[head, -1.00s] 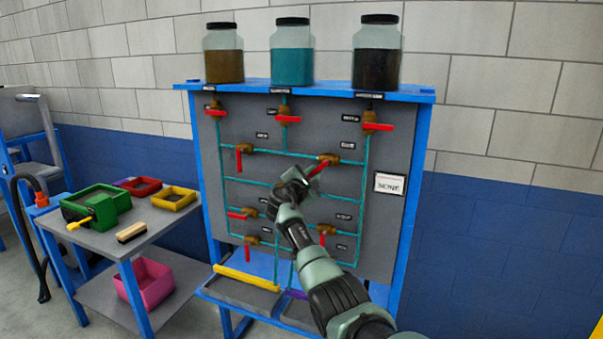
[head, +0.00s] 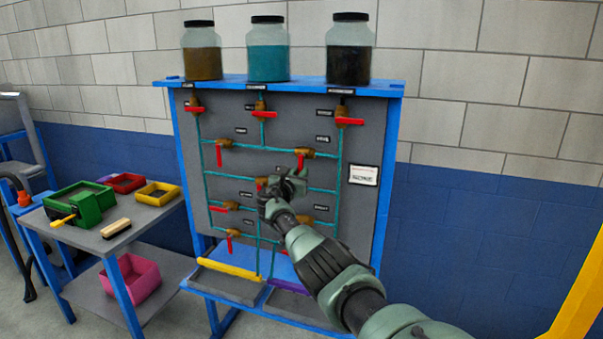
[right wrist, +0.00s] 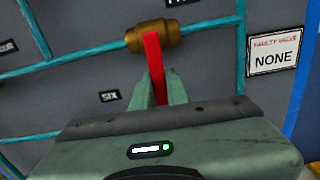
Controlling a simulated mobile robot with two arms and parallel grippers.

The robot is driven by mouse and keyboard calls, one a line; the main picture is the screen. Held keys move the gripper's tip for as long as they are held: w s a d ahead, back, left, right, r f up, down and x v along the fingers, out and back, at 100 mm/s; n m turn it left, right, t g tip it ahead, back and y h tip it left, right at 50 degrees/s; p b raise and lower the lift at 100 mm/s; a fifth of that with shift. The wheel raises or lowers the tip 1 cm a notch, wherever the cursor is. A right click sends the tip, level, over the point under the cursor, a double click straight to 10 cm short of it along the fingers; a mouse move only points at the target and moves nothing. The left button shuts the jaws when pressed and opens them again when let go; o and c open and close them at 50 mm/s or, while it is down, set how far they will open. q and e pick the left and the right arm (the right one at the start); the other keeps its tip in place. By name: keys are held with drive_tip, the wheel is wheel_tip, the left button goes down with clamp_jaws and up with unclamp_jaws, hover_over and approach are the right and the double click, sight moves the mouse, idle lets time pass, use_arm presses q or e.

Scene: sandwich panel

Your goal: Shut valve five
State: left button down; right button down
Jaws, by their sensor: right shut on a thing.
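In the right wrist view, a brass valve (right wrist: 153,36) sits on a teal pipe, with its red handle (right wrist: 153,62) roughly across the pipe. My right gripper (right wrist: 160,101) is shut on this handle's lower end. In the head view this is the upper-right middle valve (head: 303,153), its handle (head: 300,163) hanging down to my right gripper (head: 293,175). The label above the valve is cut off in the wrist view and blurred in the head view. A "SIX" label (right wrist: 109,96) sits lower left of it. My left gripper is out of view.
The grey panel (head: 365,120) carries several other red-handled valves; my right arm hides part of its lower right. Three jars, including a teal one (head: 268,60), stand on its top. A side table (head: 165,212) with bins stands to the left.

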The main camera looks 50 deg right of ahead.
drive_tip(key=shift+s+f+n, duration=0.15)
drive_tip(key=shift+f+n, duration=0.05)
drive_tip(key=shift+n, duration=0.2)
drive_tip(key=c, duration=1.4)
unclamp_jaws()
drive_tip(key=shift+d+r, duration=0.1)
drive_tip(key=shift+r, duration=0.1)
drive_tip(key=p+v, duration=0.2)
drive_tip(key=v, duration=0.6)
